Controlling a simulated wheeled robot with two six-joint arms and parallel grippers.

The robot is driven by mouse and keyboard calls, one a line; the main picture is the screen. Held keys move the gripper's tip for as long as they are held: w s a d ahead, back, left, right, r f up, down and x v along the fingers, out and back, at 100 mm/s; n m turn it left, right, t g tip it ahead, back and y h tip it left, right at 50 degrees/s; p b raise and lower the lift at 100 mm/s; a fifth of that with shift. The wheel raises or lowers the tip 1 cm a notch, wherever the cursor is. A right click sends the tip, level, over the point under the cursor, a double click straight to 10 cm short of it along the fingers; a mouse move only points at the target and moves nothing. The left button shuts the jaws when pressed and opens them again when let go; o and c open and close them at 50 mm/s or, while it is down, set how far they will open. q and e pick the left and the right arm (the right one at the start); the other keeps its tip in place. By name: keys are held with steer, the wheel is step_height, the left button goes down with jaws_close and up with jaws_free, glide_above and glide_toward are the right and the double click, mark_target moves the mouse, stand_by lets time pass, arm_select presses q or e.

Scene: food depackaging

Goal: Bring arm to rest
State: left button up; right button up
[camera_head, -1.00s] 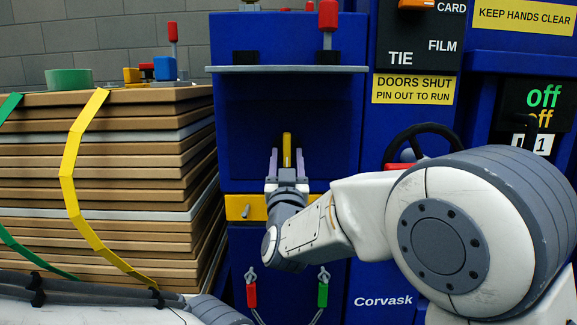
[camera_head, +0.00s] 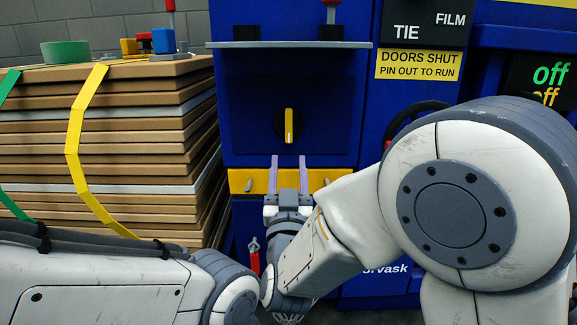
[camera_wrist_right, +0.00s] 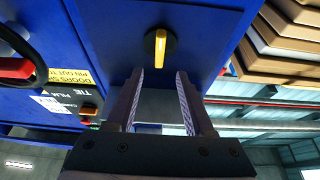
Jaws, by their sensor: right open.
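My right gripper (camera_head: 289,162) is open and empty in front of the blue machine (camera_head: 240,25). Its two pale fingers point up toward a yellow knob (camera_head: 289,125) in a recess. The fingertips are below the knob in the head view and clear of it. In the right wrist view the open gripper (camera_wrist_right: 160,76) has an empty gap between its fingers, with the upright knob (camera_wrist_right: 160,48) beyond. My left arm crosses the lower left of the head view; its gripper is out of frame.
A yellow bar (camera_head: 240,182) runs below the recess, and a grey shelf (camera_head: 290,45) juts out above it. A strapped stack of brown sheets (camera_head: 140,140) stands at left. A dark handwheel (camera_head: 420,112) is partly hidden by my right arm.

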steer(key=w+d+f+n+g+y, duration=0.1)
steer(key=d+f+g, duration=0.35)
steer(key=f, duration=0.35)
steer(key=d+f+g+y, duration=0.1)
steer(key=d+f+g, duration=0.2)
steer(key=f+g, duration=0.35)
steer(key=s+d+f+g+h, duration=0.1)
steer(key=s+d+f+g, duration=0.4)
steer(key=s, duration=0.3)
steer(key=s+d+f+g+h, duration=0.1)
steer(key=s+d+f+g, duration=0.3)
steer(key=s+d+f, duration=0.4)
steer(key=s+a+r+n+g+p, duration=0.1)
steer(key=s+a+r+n+p, duration=0.1)
steer(key=s+a+r+p, duration=0.55)
steer(key=s+a+r+n+g+y+p, duration=0.1)
steer(key=s+a+r+n+p, duration=0.3)
steer(key=r, duration=0.6)
steer(key=s+a+r+g+p, duration=0.1)
steer(key=s+a+r+p, duration=0.25)
steer(key=r+p, duration=0.45)
step_height(320, 180, up, 37)
steer(key=p, duration=3.7)
steer(key=shift+a+r, duration=0.2)
steer(key=shift+a, duration=0.2)
steer(key=shift+w, duration=0.1)
